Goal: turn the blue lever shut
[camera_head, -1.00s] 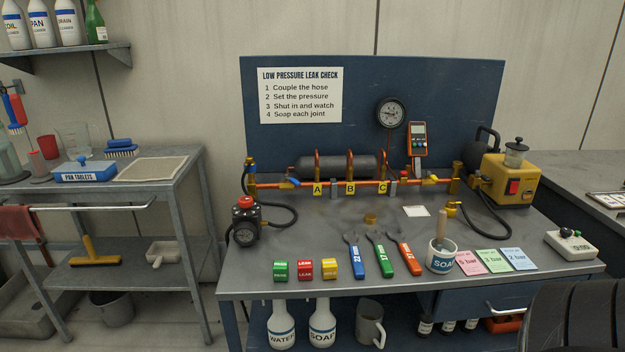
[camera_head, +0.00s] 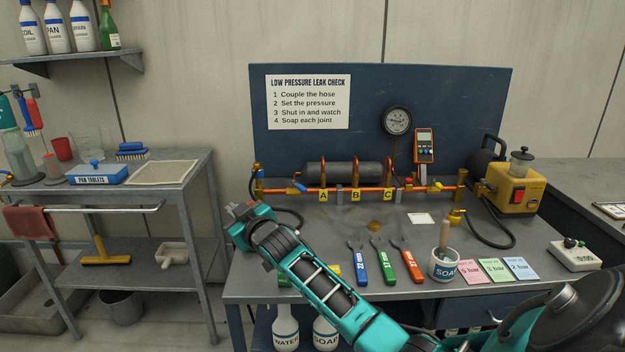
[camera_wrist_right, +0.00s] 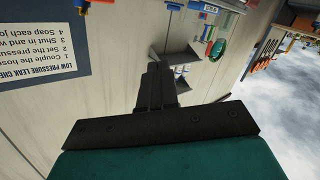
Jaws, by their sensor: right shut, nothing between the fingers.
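The blue lever (camera_head: 300,187) sits at the left end of the copper pipe (camera_head: 290,191), just left of tag A. It lies at a slant to the pipe. My right arm reaches in from the lower right across the bench front. Its gripper (camera_head: 238,210) is to the left of and in front of the lever, apart from it. In the right wrist view the dark fingers (camera_wrist_right: 158,75) are together and empty, and the lever does not show there. My arm hides the pressure regulator and most of the coloured blocks. My left gripper is not in view.
A black hose (camera_head: 290,215) curves behind my arm. A yellow pump (camera_head: 508,190) stands at the back right.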

